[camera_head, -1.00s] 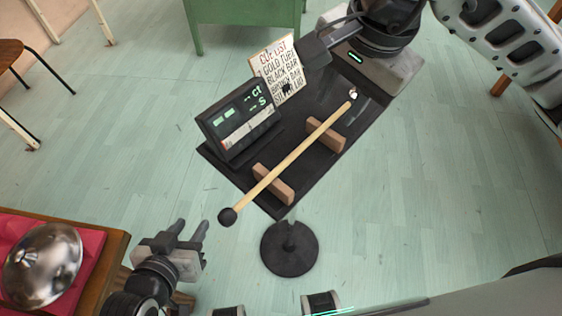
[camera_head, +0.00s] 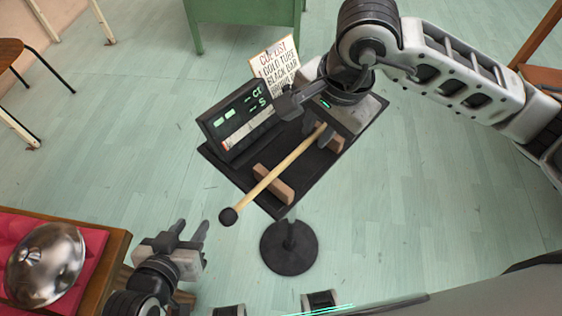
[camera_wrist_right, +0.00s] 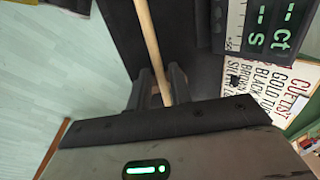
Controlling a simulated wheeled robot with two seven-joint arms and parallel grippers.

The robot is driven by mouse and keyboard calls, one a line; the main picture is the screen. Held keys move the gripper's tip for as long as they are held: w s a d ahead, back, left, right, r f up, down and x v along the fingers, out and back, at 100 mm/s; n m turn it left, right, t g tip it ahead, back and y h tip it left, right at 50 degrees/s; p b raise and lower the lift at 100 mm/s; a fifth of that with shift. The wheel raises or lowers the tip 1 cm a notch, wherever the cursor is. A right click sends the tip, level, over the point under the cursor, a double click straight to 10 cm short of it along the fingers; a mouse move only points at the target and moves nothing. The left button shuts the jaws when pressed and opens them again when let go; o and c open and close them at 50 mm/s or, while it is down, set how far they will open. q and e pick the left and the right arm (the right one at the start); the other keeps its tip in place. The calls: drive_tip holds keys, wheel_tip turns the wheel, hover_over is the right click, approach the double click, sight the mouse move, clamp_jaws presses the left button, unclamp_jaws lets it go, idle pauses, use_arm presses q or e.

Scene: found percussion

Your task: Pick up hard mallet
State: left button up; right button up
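The hard mallet, with a long pale wooden handle (camera_head: 280,169) and a dark round head (camera_head: 228,216), lies across two brown rests on a black stand tray. Its head sticks out past the tray's near left edge. My right gripper (camera_head: 315,133) is over the far end of the handle. In the right wrist view its two fingers (camera_wrist_right: 159,88) stand apart on either side of the handle (camera_wrist_right: 149,38), with visible gaps. My left gripper (camera_head: 191,231) is open and empty, low and left of the mallet head.
The near brown rest (camera_head: 285,192) is clear to see. A black display box (camera_head: 238,122) and a cue list card (camera_head: 275,68) stand on the tray's far left side, close to my right gripper. A metal dome (camera_head: 45,263) sits on a red cushion at lower left.

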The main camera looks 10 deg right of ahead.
clamp_jaws()
